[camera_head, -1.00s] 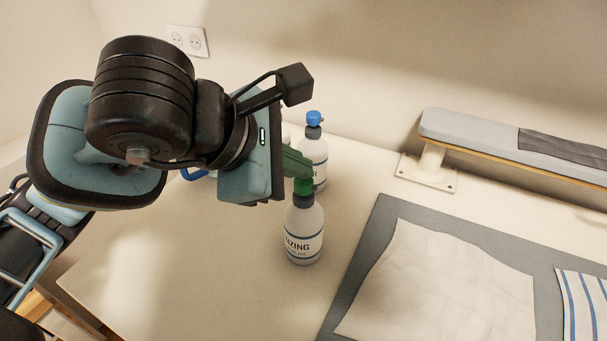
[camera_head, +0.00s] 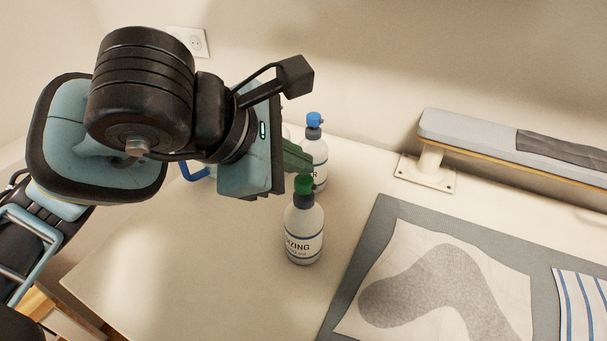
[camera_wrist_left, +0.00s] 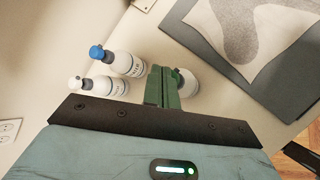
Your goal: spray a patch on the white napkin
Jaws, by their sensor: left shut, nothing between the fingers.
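The white napkin (camera_head: 403,253) lies on a grey mat at the right, with a broad curved grey damp-looking patch (camera_head: 440,275) on it; both also show in the left wrist view. The green-topped spray bottle (camera_head: 304,238), labelled "...IZING", stands upright on the table left of the mat. My left gripper (camera_head: 298,160) has green fingers, shut and empty, just above and behind the bottle's green top. In the left wrist view, the shut fingers (camera_wrist_left: 163,85) are beside that bottle (camera_wrist_left: 188,84) and hide part of it. My right gripper is not in view.
A blue-capped bottle (camera_head: 314,155) stands close behind the fingers, and a white-capped bottle (camera_wrist_left: 98,85) is beside it. The grey mat (camera_head: 372,235) holds a striped cloth (camera_head: 585,300) at the right. An ironing board (camera_head: 470,133) stands at the back. The front-left table is clear.

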